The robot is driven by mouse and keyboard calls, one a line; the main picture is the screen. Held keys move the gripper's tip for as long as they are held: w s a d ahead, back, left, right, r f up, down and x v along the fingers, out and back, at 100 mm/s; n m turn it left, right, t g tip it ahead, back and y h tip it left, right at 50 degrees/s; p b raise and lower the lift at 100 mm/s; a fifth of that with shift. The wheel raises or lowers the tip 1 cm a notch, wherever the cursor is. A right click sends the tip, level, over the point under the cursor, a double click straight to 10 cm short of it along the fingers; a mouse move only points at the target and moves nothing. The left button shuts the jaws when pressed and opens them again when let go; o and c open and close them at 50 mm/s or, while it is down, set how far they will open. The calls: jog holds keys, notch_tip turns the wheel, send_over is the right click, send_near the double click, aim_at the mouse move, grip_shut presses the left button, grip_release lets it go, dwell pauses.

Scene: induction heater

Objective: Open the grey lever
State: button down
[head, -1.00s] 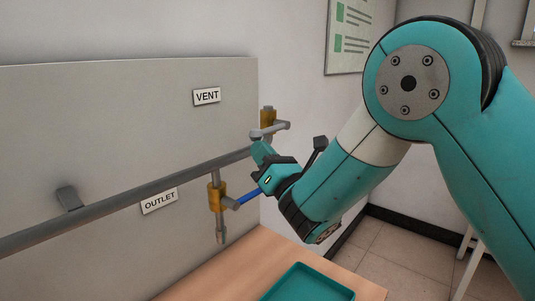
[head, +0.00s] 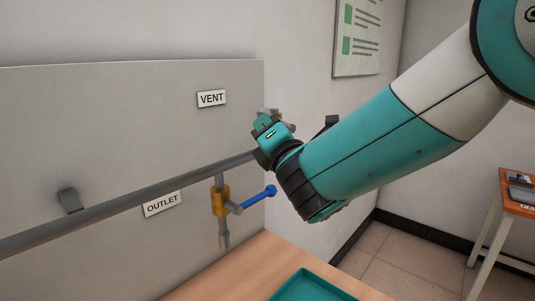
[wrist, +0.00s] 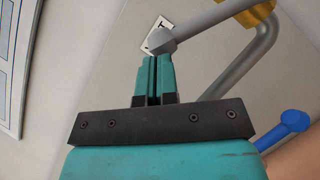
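The grey lever (wrist: 190,28) shows in the wrist view, running from the brass valve (wrist: 240,6) at top right to a rounded knob. The knob is just ahead of my gripper's fingertips (wrist: 154,62). The fingers are close together with only a thin dark gap and nothing visible between them. I cannot tell whether they touch the knob. In the head view my gripper (head: 264,122) is in front of the vent valve, at the right end of the panel below the VENT label (head: 212,98). It hides most of that valve and the lever.
The blue lever (head: 260,196) sticks out from the outlet brass valve (head: 220,201) below my gripper; it also shows at right in the wrist view (wrist: 284,130). A grey pipe (head: 130,195) crosses the panel. A teal tray (head: 312,287) lies on the wooden table (head: 235,270).

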jog(key=w+d+r+m+g+h+p, duration=0.4)
jog(key=w+d+r+m+p, duration=0.2)
jog(key=m+p, duration=0.4)
jog(key=shift+w+r+m, duration=0.6)
jog(key=shift+r+m, duration=0.6)
jog(key=shift+r, duration=0.2)
jog(key=shift+s, duration=0.1)
jog(key=a+b+v, duration=0.1)
jog(key=b+v, duration=0.1)
jog(key=v, duration=0.4)
jog(key=s+a+r+b+v, duration=0.1)
jog(key=b+v, duration=0.2)
jog(key=v, duration=0.3)
jog(key=shift+s+a+b, duration=0.2)
jog(key=shift+s+b, duration=0.1)
